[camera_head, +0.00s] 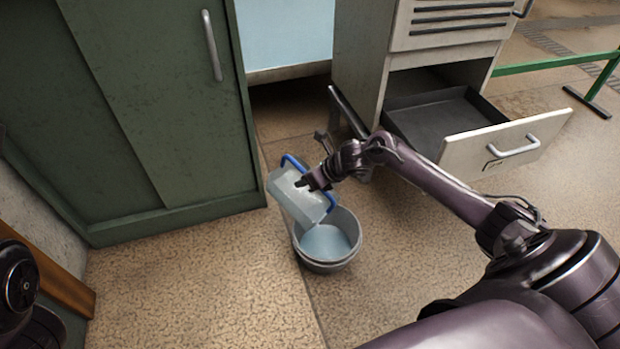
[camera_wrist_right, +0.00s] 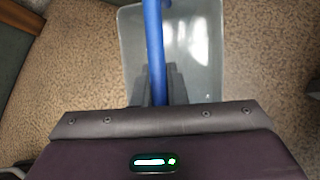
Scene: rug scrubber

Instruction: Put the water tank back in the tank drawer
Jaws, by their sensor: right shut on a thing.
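The water tank (camera_head: 297,196) is a pale, translucent box with a blue handle (camera_head: 296,162). It is tilted over a round grey bucket (camera_head: 321,262) that has pale blue liquid in it. My right gripper (camera_head: 305,183) is shut on the tank's handle. In the right wrist view the blue handle (camera_wrist_right: 154,50) runs between the fingers, with the grey-white tank (camera_wrist_right: 195,50) behind it. The tank drawer (camera_head: 420,117) is pulled out of the cabinet at the right, its dark tray empty. My left gripper is not in view; only part of the left arm shows at the left edge.
A green cabinet (camera_head: 150,110) stands at the left. The grey-white cabinet (camera_head: 362,50) holds the open drawer, whose front panel (camera_head: 480,153) juts out behind my right arm. A green rail (camera_head: 560,62) stands at the far right. Speckled floor around the bucket is clear.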

